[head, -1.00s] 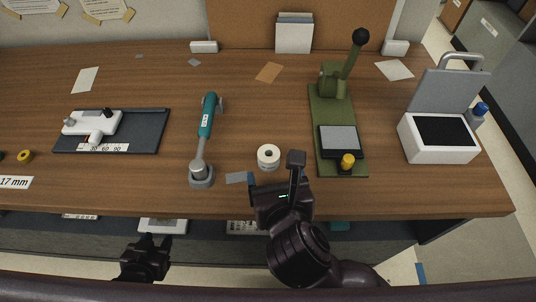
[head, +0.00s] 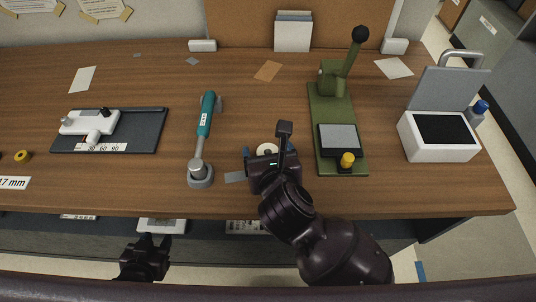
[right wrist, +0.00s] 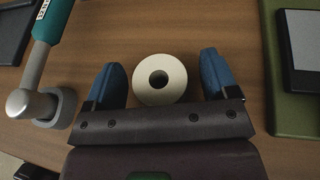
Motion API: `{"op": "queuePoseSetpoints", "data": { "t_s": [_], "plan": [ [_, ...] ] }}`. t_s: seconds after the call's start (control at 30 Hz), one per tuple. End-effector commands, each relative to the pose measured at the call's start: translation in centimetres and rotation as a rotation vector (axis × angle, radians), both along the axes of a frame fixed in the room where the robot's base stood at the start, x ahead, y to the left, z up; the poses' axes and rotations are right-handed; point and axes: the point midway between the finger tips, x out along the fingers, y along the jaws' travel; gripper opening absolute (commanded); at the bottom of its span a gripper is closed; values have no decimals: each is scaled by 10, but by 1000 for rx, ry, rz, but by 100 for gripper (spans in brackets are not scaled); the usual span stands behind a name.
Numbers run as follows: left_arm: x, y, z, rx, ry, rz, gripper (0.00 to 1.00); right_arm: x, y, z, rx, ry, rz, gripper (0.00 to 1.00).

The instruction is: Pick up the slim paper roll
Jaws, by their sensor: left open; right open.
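The slim paper roll (head: 265,148) is white with a dark centre hole and lies on the wooden desk, partly hidden behind my right gripper in the head view. In the right wrist view the roll (right wrist: 161,97) shows whole, between the two blue fingers. My right gripper (right wrist: 160,76) is open around it, with a visible gap on both sides. In the head view my right gripper (head: 268,150) is low over the desk at the roll. My left gripper (head: 152,240) is open and empty, in front of the desk's front edge.
A teal-handled tool (head: 205,125) lies left of the roll, and a green lever press (head: 326,110) stands close on its right. A white box with a raised lid (head: 438,152) is further right. A dark board (head: 145,137) and a yellow ring (head: 22,156) are at left.

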Motion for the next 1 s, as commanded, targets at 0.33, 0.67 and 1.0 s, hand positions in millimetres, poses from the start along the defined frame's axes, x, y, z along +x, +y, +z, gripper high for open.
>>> {"op": "queuePoseSetpoints", "data": {
  "t_s": [0.33,0.67,1.0],
  "plan": [
    [0,0,0,0,-1,0,43,0,0,0,0,0,0,33],
    [1,0,1,1,-2,-1,43,0,0,3,1,-1,0,25],
    [4,1,15,1,-18,1,43,0,0,61,5,-8,-2,25]
  ]
}}
